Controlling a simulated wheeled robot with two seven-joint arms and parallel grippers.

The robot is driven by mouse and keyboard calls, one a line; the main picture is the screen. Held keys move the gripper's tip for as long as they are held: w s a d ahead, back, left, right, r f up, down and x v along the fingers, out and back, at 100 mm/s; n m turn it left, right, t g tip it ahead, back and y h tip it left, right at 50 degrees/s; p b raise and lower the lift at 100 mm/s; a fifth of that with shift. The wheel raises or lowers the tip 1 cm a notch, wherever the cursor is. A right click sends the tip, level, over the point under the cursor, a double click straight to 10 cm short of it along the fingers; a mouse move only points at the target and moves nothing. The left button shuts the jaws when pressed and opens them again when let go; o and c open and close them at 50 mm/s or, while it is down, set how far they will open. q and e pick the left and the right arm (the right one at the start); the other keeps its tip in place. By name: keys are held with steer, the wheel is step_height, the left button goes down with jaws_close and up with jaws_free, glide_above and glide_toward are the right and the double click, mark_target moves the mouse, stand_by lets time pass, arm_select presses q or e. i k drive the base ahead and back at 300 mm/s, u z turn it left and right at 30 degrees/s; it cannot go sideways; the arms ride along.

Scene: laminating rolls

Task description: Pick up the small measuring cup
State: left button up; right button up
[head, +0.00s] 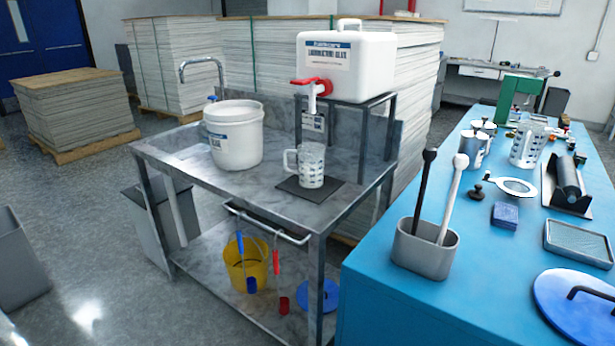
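A clear measuring cup (311,166) with dark markings and a handle on its left stands upright on a dark mat (327,192) on the metal bench, below the red-handled tap (312,88) of a white canister. A second clear marked measuring cup (526,147) stands at the back of the blue table. A smaller light cup (473,149) with a handle stands to its left, with more small cups (489,128) close behind. I cannot tell for sure which is the small measuring cup. Neither of my grippers is in view.
A white bucket (233,138) stands left on the metal bench (262,190). On the blue table (400,300), a grey holder (425,250) with two upright paddles stands in front, near a blue lid (575,312), a tray (580,243) and a roller (568,182).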

mark_target(310, 155)
steer(key=z, duration=0.05)
steer(key=k, duration=0.3)
steer(key=u, duration=1.1)
steer(key=i, duration=0.9)
steer(key=z, duration=2.05)
